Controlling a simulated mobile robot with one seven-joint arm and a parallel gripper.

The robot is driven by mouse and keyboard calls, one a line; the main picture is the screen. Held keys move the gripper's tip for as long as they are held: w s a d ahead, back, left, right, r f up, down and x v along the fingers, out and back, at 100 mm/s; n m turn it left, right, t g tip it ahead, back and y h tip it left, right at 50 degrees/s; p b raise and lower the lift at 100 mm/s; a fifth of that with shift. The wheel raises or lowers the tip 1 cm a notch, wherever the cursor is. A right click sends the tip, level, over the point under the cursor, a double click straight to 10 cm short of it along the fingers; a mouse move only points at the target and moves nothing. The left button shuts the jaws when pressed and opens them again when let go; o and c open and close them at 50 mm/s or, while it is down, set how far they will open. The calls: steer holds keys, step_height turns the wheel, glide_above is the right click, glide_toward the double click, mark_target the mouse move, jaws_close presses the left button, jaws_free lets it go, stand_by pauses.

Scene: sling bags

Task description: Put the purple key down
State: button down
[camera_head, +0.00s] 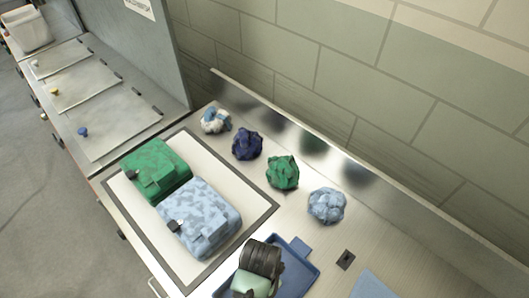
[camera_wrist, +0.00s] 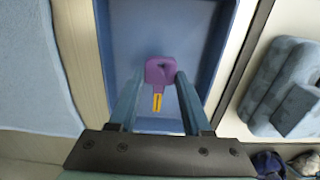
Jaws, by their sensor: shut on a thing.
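The purple key (camera_wrist: 160,68) has a purple head and a yellow shaft. In the wrist view it is between the fingers of my gripper (camera_wrist: 160,80), which is shut on it. Behind the key is the floor of a blue tray (camera_wrist: 183,18); I cannot tell how far the key is from that floor. In the head view my gripper is over the tray (camera_head: 302,268) at the bottom middle, and my arm hides the key and part of the tray.
A green bag (camera_head: 156,165) and a light-blue patterned bag (camera_head: 203,215) lie on a dark-edged white mat (camera_head: 226,165). Several crumpled bundles, such as a green one (camera_head: 283,172), line the wall side. A light-blue flat piece (camera_head: 372,287) lies right of the tray.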

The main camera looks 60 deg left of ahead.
steer(key=shift+f, duration=2.5)
steer(key=shift+f, duration=0.2)
steer(key=shift+c, duration=1.7)
jaws_free()
steer(key=shift+r, duration=0.1)
step_height(320, 180, up, 12)
steer(key=shift+r, duration=0.15)
steer(key=shift+w, duration=0.1)
